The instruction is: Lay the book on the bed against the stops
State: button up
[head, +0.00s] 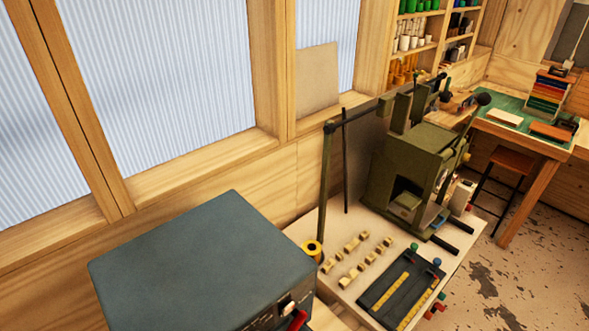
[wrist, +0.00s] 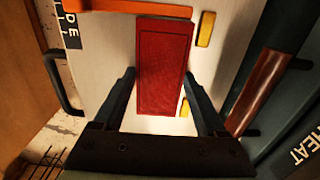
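The red book (wrist: 164,70) shows in the wrist view, lying flat to the camera over a pale bed (wrist: 115,35). My gripper (wrist: 160,73) has one dark finger along each long edge of the book, and both fingertips meet these edges; it appears shut on the book. I cannot tell whether the book touches the bed. Two yellow blocks, which look like stops, show on the bed: one (wrist: 206,29) to the right of the book's far end, the other (wrist: 185,108) beside its near end. The head view shows neither my gripper nor the book.
An orange bar (wrist: 125,7) crosses beyond the book. A brown-and-black handle (wrist: 250,90) lies right, near a panel marked HEAT (wrist: 305,148). In the head view, a grey-blue box (head: 205,265) stands in front, with a green press (head: 410,175) and a dark tray (head: 400,288) behind.

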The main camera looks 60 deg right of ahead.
jog(key=shift+o, duration=1.9)
jog(key=shift+w+d+f, duration=0.1)
jog(key=shift+w+d, duration=0.05)
jog(key=shift+d, duration=0.15)
jog(key=shift+a+r, duration=0.1)
jog(key=shift+r, duration=0.4)
notch_tip(320, 180, up, 6)
jog(key=shift+r+b, duration=0.1)
jog(key=shift+b, duration=0.4)
jog(key=shift+r, duration=0.45)
